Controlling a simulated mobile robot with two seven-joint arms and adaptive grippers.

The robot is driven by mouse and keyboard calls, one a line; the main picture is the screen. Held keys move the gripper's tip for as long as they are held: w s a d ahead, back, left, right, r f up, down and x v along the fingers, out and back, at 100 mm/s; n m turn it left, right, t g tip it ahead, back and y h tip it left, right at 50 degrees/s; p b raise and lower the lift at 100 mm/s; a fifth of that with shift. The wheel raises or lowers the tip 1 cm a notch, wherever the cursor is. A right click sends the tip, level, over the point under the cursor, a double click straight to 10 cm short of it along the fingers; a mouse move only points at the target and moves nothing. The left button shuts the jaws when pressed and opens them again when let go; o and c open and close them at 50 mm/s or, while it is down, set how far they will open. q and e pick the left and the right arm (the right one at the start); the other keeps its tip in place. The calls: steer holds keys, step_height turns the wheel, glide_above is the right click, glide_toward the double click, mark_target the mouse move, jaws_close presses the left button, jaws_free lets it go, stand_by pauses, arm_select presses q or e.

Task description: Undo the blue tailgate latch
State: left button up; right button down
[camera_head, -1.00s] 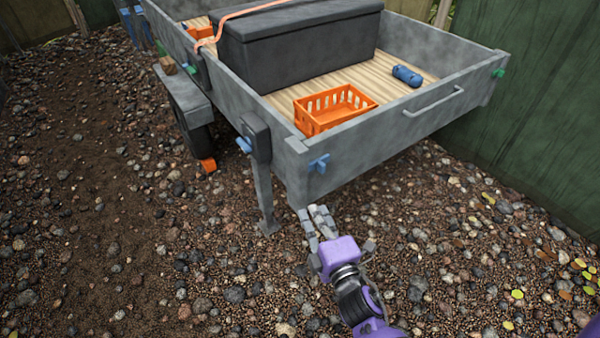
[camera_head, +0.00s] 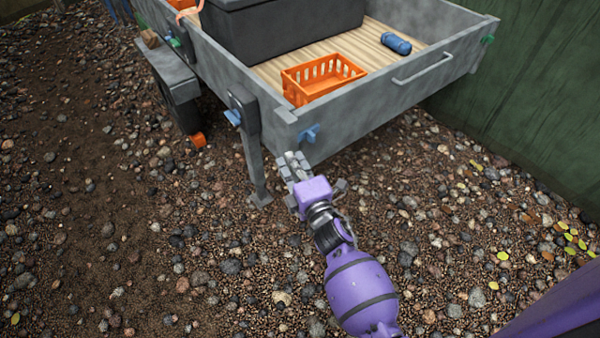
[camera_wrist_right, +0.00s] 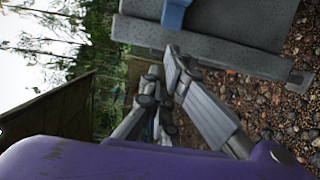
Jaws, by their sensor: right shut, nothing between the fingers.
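The blue tailgate latch (camera_head: 309,132) is a small cross-shaped handle at the left end of the trailer's grey tailgate (camera_head: 375,103). My right gripper (camera_head: 292,161) is just below and slightly left of it in the head view, apart from it in the picture. It is shut and empty. In the wrist view the shut fingers (camera_wrist_right: 163,68) point up toward a grey trailer panel (camera_wrist_right: 220,42), with a blue piece (camera_wrist_right: 175,14) at the top edge; I cannot tell which latch that is. My left gripper is not in view.
Another blue handle (camera_head: 233,117) is on the trailer's side, above a support leg (camera_head: 254,165). A green latch (camera_head: 488,39) is at the tailgate's right end. An orange crate (camera_head: 322,77) and a blue roll (camera_head: 396,43) lie in the bed. Open gravel lies in front.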

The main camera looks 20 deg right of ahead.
mark_target(295, 140)
steer(key=w+d, duration=0.2)
steer(key=shift+w+d+r+p, duration=0.1)
steer(key=shift+w+d+p, duration=0.1)
steer(key=shift+w+p, duration=0.15)
steer(key=shift+w+d, duration=0.1)
steer(key=shift+d, duration=0.25)
steer(key=shift+w+d, duration=0.1)
steer(key=shift+d, duration=0.15)
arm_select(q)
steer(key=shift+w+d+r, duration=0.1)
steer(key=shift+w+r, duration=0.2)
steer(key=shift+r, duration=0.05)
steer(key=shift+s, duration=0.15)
